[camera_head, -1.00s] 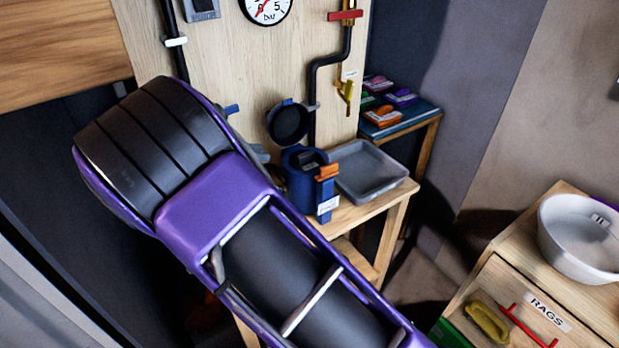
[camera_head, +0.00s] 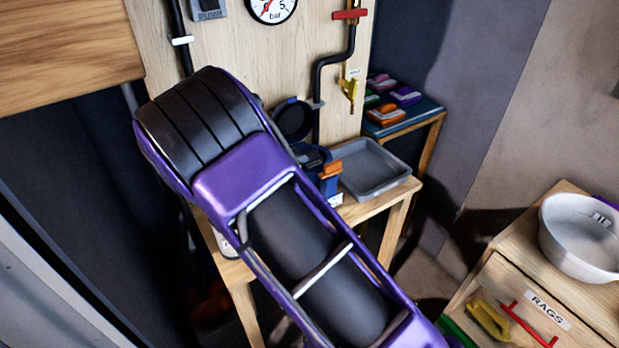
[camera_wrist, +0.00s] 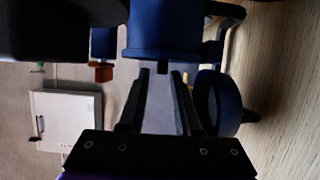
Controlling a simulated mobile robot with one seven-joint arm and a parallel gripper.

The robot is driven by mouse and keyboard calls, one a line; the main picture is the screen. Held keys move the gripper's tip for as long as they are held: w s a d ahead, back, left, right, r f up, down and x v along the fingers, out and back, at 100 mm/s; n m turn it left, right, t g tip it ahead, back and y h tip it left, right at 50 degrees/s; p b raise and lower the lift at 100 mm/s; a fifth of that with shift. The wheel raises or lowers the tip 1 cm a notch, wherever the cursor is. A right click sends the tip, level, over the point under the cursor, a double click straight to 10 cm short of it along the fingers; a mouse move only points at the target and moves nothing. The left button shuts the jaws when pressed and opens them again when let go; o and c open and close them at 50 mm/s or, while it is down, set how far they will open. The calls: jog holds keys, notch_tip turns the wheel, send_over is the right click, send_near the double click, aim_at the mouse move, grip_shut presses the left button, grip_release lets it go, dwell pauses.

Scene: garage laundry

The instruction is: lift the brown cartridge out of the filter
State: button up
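The blue filter housing (camera_head: 316,158) stands on the wooden bench, partly hidden behind my arm in the head view. Its orange latch (camera_head: 331,170) is on the right side. The round dark lid (camera_head: 293,120) stands open behind it. In the wrist view the blue housing (camera_wrist: 165,30) is at top centre, the lid (camera_wrist: 222,103) at right and the orange latch (camera_wrist: 103,72) at left. My gripper (camera_wrist: 160,85) has its fingers apart, with nothing seen between them, pointing toward the housing; the exact gap is unclear. I cannot make out the brown cartridge in either view.
A grey tray (camera_head: 372,168) sits right of the filter on the bench. Black pipes, a gauge (camera_head: 271,8) and a yellow valve handle (camera_head: 349,88) are on the board behind. A cabinet with a white bowl (camera_head: 582,238) stands at right.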

aim_at(307, 152)
jog(key=x, duration=0.5)
jog(key=shift+w+r, duration=0.2)
jog(key=shift+r, duration=0.05)
grip_shut()
dwell(1.1)
